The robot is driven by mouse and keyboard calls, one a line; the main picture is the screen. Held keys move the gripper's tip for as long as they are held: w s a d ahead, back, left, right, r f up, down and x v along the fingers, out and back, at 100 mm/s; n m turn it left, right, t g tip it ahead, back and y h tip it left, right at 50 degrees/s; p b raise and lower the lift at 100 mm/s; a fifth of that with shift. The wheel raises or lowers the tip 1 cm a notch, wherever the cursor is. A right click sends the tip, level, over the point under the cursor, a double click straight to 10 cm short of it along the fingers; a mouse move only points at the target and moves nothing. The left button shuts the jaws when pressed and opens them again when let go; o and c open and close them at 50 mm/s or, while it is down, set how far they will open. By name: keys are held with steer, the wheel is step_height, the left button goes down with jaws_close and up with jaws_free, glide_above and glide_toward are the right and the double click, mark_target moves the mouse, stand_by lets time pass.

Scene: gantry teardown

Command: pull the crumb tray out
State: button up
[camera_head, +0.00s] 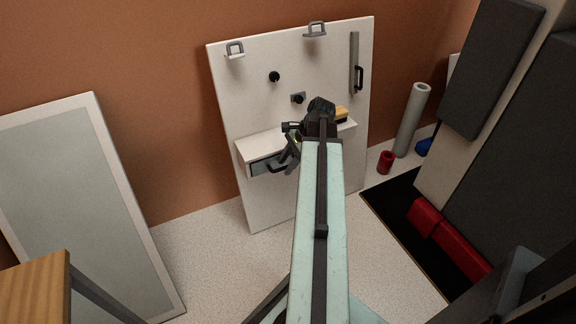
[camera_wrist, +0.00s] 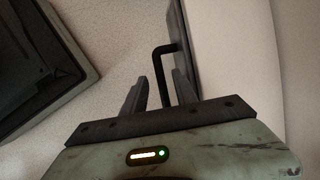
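The crumb tray (camera_head: 258,168) is a grey drawer with a dark bar handle (camera_head: 276,168), under the white shelf box on the upright white panel. My gripper (camera_head: 291,156) is at the right side of the handle and hides the tray's right part. I cannot tell whether either finger touches the bar.
The white panel (camera_head: 235,100) also carries hooks, black knobs (camera_head: 274,76) and a grey bar with a handle. A wooden-backed brush (camera_head: 341,114) lies on the shelf (camera_head: 262,145). A framed board (camera_head: 60,190) leans at left. A red can (camera_head: 386,162) stands right. Pale floor (camera_head: 210,250) is clear.

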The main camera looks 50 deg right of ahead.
jaws_close()
stand_by(1.3)
